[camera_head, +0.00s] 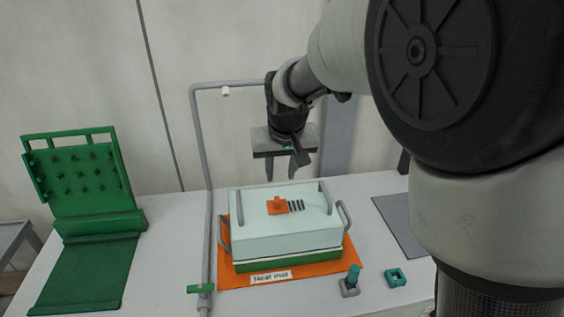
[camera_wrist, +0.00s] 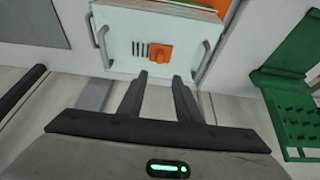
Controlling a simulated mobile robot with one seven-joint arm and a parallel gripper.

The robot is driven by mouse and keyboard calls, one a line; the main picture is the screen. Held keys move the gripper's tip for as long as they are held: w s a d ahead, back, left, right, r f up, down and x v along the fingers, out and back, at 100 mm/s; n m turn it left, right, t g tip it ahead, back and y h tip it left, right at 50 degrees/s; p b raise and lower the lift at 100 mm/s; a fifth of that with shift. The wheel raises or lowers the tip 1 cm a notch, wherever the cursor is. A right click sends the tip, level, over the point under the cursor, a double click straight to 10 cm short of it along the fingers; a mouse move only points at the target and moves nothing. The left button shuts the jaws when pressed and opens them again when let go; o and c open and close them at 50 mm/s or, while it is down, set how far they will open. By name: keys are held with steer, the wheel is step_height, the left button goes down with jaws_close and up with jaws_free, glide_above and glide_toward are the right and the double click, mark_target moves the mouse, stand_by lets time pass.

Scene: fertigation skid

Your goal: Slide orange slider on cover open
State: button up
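The orange slider (camera_head: 278,205) sits on top of the pale cover (camera_head: 285,232), left of a row of dark slots. In the wrist view the orange slider (camera_wrist: 160,52) shows just right of the slots, beyond the fingertips. The cover has grey handles on it and rests on a green base over an orange mat. My gripper (camera_head: 291,170) hangs above and behind the cover, apart from it. In the wrist view my gripper (camera_wrist: 160,78) has its two fingers spread with nothing between them.
A green pegged panel (camera_head: 83,175) stands at the left. A grey pipe with a green valve handle (camera_head: 201,288) rises left of the cover. A small teal-topped fitting (camera_head: 351,280) and a teal square block (camera_head: 396,278) lie at the front right. A grey mat (camera_head: 402,225) lies right.

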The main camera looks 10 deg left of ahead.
steer(key=shift+v, duration=1.65)
steer(key=s+d+r+m+p, duration=0.25)
steer(key=s+d+r, duration=0.6)
steer(key=d, duration=0.45)
steer(key=s+d+p, duration=0.1)
steer(key=s+d, duration=0.3)
steer(key=s, duration=0.3)
steer(key=s+d+t+h, duration=0.1)
steer(key=s+d, duration=0.3)
steer(key=s, duration=0.4)
steer(key=shift+m+p, duration=0.35)
steer(key=shift+p, duration=0.05)
steer(key=shift+w+a+r, duration=0.1)
